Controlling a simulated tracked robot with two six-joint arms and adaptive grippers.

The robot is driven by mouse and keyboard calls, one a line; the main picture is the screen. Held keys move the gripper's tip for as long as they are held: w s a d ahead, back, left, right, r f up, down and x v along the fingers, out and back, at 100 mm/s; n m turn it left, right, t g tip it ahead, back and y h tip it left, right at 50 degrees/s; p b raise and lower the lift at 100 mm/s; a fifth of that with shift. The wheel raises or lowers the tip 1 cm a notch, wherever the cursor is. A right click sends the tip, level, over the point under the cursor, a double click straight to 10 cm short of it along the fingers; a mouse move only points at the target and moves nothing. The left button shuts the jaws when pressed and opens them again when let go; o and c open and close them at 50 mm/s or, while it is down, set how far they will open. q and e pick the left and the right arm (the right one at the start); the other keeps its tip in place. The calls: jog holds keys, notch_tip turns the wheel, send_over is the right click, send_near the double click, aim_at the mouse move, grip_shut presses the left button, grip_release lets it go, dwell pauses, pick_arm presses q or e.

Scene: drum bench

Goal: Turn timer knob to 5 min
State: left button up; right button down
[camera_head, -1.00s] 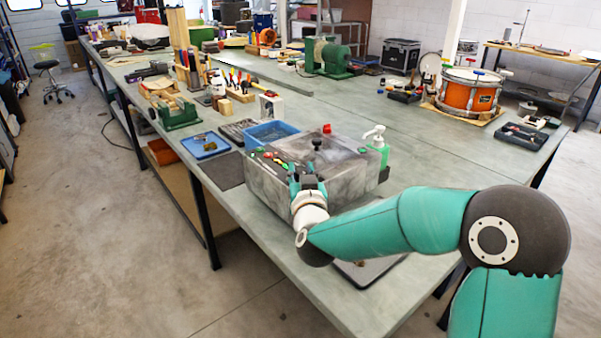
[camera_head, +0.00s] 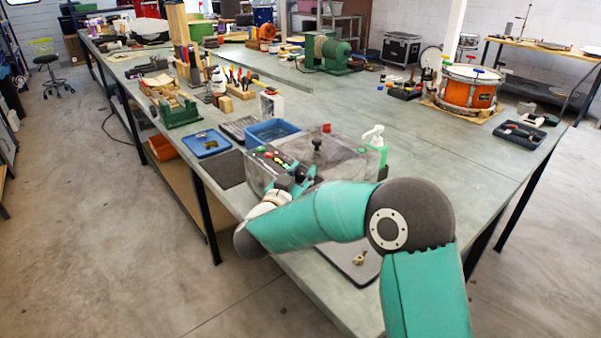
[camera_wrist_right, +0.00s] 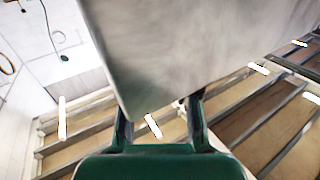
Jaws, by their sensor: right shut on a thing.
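The grey metal machine box (camera_head: 345,160) stands on the near part of the bench. Its sloped control panel (camera_head: 271,157) carries small red, green and yellow controls. My right gripper (camera_head: 297,178) is at the panel's right end, at the front of the box. It is shut on a small part there, which I take to be the timer knob; the fingers hide it, and I cannot read its setting. In the right wrist view the box (camera_wrist_right: 190,50) fills the upper middle, just beyond my two fingers (camera_wrist_right: 160,120). My left gripper is not in view.
A black-knobbed lever (camera_head: 317,146) and a red button (camera_head: 327,128) stand on the box top. A blue bin (camera_head: 271,132) and blue tray (camera_head: 206,144) are to the left.

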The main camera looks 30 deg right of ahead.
jog(key=c, duration=0.8)
grip_release()
jog(key=v, duration=1.2)
